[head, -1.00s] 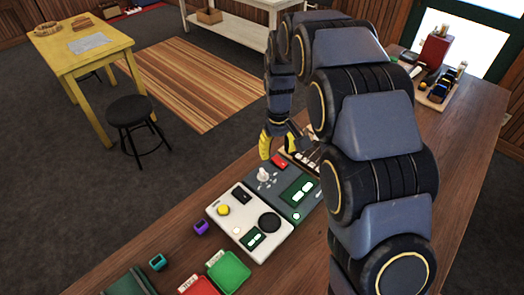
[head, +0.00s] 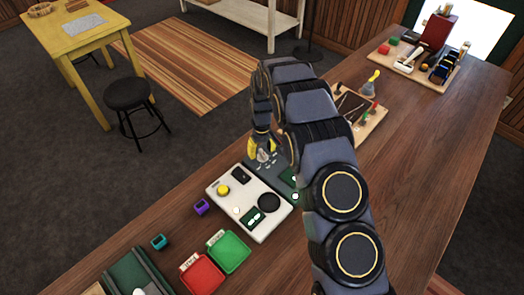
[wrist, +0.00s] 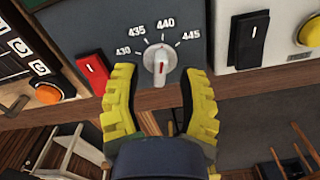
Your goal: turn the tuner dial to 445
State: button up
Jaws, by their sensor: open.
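The tuner is a dark grey panel (wrist: 220,20) on the counter. Its white round dial (wrist: 160,58) has a raised grip with a red line, standing nearly upright in the wrist view. A white tick sits above the dial, below 440. My gripper (wrist: 159,74) is open, its yellow fingers either side of the dial; contact cannot be told. In the head view my gripper (head: 262,146) is right at the dial (head: 265,157), and my arm hides part of the tuner.
A red rocker switch (wrist: 92,72) is close to the left finger. A white device (head: 222,209) with a yellow button adjoins the tuner. Red (head: 203,273) and green (head: 229,252) trays lie nearer. A tool board (head: 362,128) stands beyond my arm.

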jog(key=shift+f, duration=0.45)
grip_shut()
jog(key=shift+m, duration=0.3)
jog(key=m, duration=0.3)
jog(key=shift+d+m, duration=0.1)
jog(key=shift+m, duration=1.8)
